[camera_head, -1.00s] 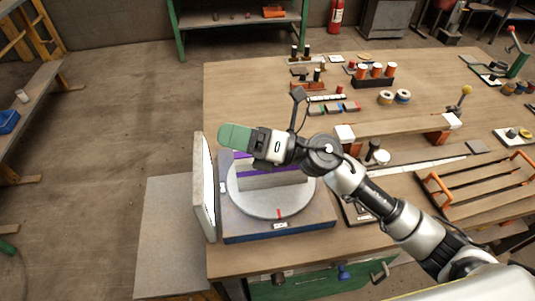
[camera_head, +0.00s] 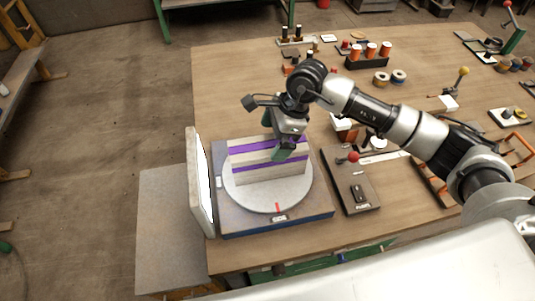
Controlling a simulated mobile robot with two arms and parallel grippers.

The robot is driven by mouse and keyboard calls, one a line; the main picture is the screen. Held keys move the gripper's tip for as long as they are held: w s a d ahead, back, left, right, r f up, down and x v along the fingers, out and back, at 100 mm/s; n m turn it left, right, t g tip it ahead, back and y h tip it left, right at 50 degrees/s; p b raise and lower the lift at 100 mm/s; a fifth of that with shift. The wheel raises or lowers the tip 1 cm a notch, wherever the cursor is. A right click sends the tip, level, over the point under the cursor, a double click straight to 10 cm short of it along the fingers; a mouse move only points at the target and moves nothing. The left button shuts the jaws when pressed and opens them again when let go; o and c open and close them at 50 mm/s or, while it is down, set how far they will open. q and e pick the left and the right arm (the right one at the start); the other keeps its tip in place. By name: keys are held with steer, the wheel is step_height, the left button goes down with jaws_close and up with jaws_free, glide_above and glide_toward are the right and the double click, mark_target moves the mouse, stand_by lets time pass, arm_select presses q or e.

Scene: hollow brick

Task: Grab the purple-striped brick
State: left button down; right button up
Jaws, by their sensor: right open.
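The purple-striped brick (camera_head: 252,165), pale grey with purple bands, lies on a round grey turntable (camera_head: 262,200) on a blue-sided base (camera_head: 250,226). My right gripper (camera_head: 278,138) points down at the right part of the brick, its jaws open. One green finger overlaps the brick's near face in the picture; another green part shows behind the brick's far side. Whether either finger touches the brick cannot be told. My left gripper is out of view.
A white upright panel (camera_head: 196,190) stands just left of the turntable base. A dark plate with a red-knobbed lever (camera_head: 350,185) lies to its right. Spools, orange-topped pieces (camera_head: 372,50) and racks fill the back and right of the wooden table (camera_head: 225,80).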

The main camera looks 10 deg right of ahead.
mark_target(267, 144)
steer(key=shift+a+f+p, duration=0.35)
steer(key=shift+f+p, duration=0.2)
steer(key=p+x, duration=0.1)
steer(key=x, duration=0.2)
steer(key=shift+w+a+f, duration=0.1)
steer(key=shift+a+f, duration=0.1)
steer(key=shift+f, duration=0.35)
steer(key=c, duration=1.3)
steer(key=shift+w+r, duration=0.1)
steer(key=shift+c, duration=1.1)
steer(key=shift+r, duration=0.15)
